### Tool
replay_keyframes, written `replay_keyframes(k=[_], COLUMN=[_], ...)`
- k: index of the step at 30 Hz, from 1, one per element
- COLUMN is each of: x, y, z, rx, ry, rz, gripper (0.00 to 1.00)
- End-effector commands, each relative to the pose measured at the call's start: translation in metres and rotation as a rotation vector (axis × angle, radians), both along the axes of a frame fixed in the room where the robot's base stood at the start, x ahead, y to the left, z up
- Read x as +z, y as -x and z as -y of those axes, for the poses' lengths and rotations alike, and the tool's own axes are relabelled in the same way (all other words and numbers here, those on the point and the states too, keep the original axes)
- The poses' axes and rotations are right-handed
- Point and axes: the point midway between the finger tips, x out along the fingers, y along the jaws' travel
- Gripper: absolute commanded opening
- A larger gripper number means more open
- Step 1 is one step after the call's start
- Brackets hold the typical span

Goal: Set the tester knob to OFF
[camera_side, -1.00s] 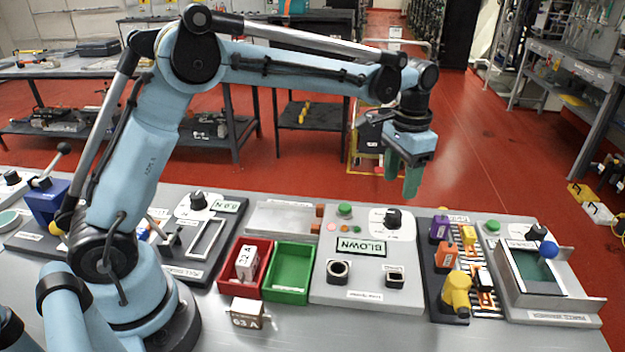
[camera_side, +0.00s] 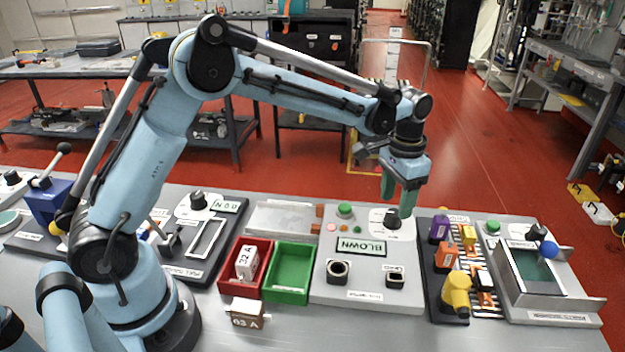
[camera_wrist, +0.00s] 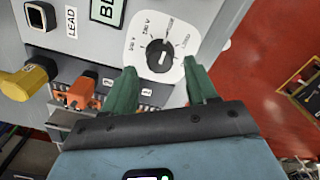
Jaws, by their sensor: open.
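The tester panel (camera_side: 325,290) is a grey box with a display reading BLOWN (camera_side: 361,247). Its black knob (camera_side: 392,222) sits at the upper right on a white dial plate. In the wrist view the knob (camera_wrist: 160,56) has a pale pointer line and voltage marks around it; I cannot read clearly which mark it points to. My gripper (camera_side: 399,205) has green fingers and hangs just above the knob. In the wrist view my gripper (camera_wrist: 160,88) is open, with the knob showing beyond and between the fingertips, apparently not touched.
Left of the tester are a green bin (camera_side: 292,270) and a red bin (camera_side: 232,278) holding a white 32 A block (camera_side: 246,263). A 63 A block (camera_side: 247,313) lies in front. Right of the tester is a rack with purple, orange and yellow parts (camera_side: 456,290).

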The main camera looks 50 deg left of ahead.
Motion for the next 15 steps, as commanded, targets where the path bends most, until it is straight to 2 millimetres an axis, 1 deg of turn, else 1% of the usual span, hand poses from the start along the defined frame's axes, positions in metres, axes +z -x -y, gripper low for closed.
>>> replay_keyframes(k=[15], x=[-0.028], y=[0.000], z=[0.000], rx=[0.000], ry=[0.000], rz=[0.000], gripper=[0.57])
